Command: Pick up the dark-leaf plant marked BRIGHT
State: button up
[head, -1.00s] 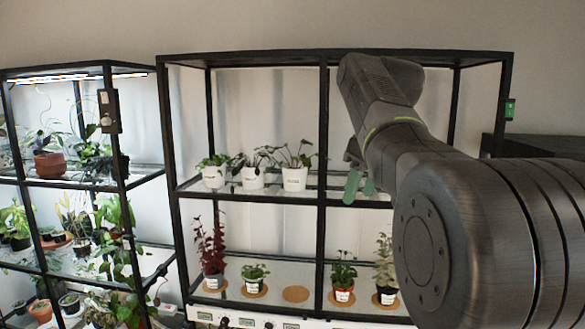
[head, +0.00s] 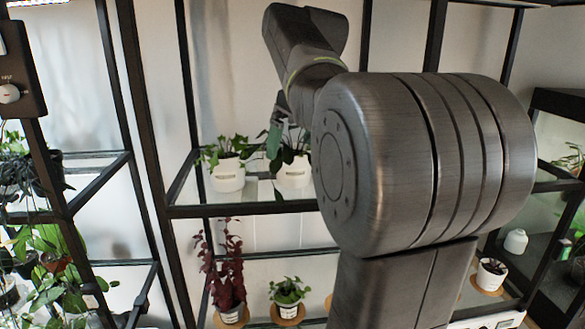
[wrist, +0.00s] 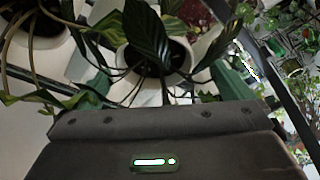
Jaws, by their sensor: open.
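A dark-leaf plant (head: 292,148) in a white pot stands on the upper shelf in the head view, partly behind my arm. Its label is too small to read there. In the wrist view dark striped leaves (wrist: 148,38) and a white pot (wrist: 118,63) lie just ahead of my gripper (wrist: 160,80). The green fingers are apart, one on each side of the pot, with leaves overlapping them. I cannot tell whether they touch it. In the head view my gripper (head: 279,138) is at this plant, mostly hidden by my arm.
A leafy plant in a white pot (head: 228,175) stands close to the left on the same shelf. Black rack posts and the shelf rail (head: 240,210) bound the space. Below are a red-leaf plant (head: 226,275) and a small green plant (head: 289,291).

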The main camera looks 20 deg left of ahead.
jog(key=x, duration=0.3)
jog(key=p+x, duration=0.1)
jog(key=x, duration=0.1)
jog(key=shift+w+d, duration=0.15)
jog(key=shift+d, duration=0.2)
jog(key=c, duration=1.2)
jog(key=shift+c, duration=0.4)
jog(key=shift+r, duration=0.15)
